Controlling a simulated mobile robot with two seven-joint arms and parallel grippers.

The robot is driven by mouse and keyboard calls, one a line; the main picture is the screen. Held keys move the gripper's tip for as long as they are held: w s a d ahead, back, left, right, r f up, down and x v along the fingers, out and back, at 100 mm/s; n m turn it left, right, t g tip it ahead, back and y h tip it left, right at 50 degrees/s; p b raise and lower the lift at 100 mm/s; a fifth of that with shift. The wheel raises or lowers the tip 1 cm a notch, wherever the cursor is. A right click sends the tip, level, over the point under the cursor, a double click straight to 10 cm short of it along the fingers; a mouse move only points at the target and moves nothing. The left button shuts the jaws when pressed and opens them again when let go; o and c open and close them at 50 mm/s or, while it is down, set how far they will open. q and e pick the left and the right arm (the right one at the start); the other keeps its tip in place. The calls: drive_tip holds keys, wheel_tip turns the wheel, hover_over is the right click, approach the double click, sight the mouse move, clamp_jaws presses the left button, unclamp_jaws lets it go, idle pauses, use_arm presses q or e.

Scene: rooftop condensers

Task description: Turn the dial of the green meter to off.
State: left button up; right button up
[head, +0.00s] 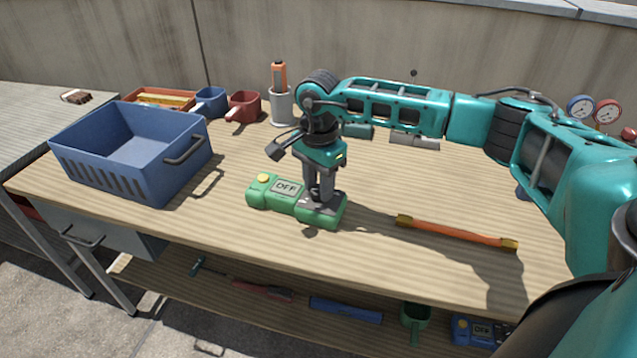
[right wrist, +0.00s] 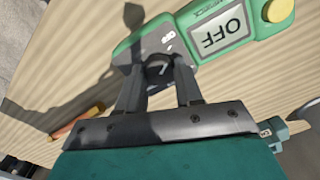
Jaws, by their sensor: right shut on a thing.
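The green meter (head: 262,203) lies flat on the wooden workbench, with a yellow button at its left end. Its display (head: 287,187) reads OFF. It also shows in the right wrist view (right wrist: 270,22), where the display reads OFF upside down. My right gripper (head: 322,198) points down onto the right part of the meter. In the right wrist view its fingers (right wrist: 158,78) are shut on the dark dial (right wrist: 158,64), which the fingers partly hide. My left gripper is out of view.
A blue crate (head: 182,178) stands at the bench's left. Mugs (head: 245,105) and a grey holder (head: 282,108) stand behind. An orange bar (head: 457,232) lies right of the meter. The lower shelf holds tools, a green mug and a blue meter (head: 462,328). The bench front is clear.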

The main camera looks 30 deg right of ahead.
sight(318, 189)
idle(0.3)
drive_tip(key=o, duration=1)
drive_tip(key=shift+o, duration=0.2)
drive_tip(key=shift+r, duration=0.15)
use_arm(q)
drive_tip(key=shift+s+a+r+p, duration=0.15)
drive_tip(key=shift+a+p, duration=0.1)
drive_tip(key=shift+p, duration=0.3)
use_arm(e)
wheel_tip(318, 189, up, 13)
